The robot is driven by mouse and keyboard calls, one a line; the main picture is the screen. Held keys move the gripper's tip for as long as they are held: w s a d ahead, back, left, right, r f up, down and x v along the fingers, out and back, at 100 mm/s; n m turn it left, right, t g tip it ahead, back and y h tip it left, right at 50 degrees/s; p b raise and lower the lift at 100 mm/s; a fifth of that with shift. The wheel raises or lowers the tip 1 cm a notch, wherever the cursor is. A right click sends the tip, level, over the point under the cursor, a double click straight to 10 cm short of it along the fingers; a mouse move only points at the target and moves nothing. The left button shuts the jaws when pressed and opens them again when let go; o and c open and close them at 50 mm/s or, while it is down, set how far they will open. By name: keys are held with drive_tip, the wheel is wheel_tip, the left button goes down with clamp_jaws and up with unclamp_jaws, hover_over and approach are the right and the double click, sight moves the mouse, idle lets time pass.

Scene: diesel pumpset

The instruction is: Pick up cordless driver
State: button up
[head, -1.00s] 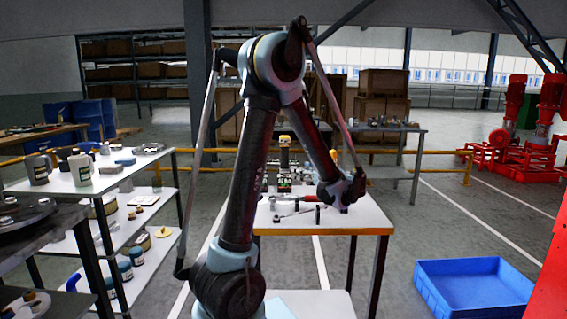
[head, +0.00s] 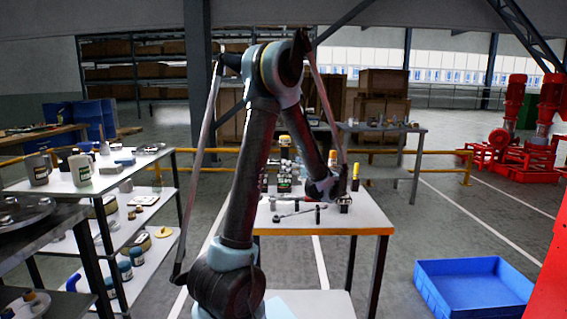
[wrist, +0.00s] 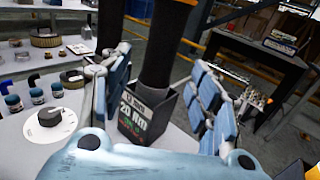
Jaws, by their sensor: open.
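The cordless driver (head: 284,158) stands upright on the table, with a yellow top, a dark grip and a block-shaped base. In the wrist view, its black grip and labelled battery block (wrist: 145,118) show straight ahead; its top is mostly cut off by the upper edge. My gripper (wrist: 163,88) is open, with one blue-padded finger on each side of the driver in the picture. I see no contact, and cannot tell how deep the driver lies between the fingers. In the head view, the end of my arm is just right of the driver, and the fingers are hard to make out.
The white table (head: 340,222) also carries a ratchet-like tool (head: 297,213) near the front and a yellow-topped item (head: 355,172) on the right. A loaded shelf cart (head: 70,188) stands left. A blue bin (head: 473,290) lies on the floor at right.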

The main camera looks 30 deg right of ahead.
drive_tip(key=shift+w+a+r, duration=0.1)
drive_tip(key=shift+w+a, duration=0.15)
drive_tip(key=shift+w, duration=1.3)
drive_tip(key=shift+w+a, duration=0.2)
drive_tip(key=shift+w, duration=1.3)
clamp_jaws()
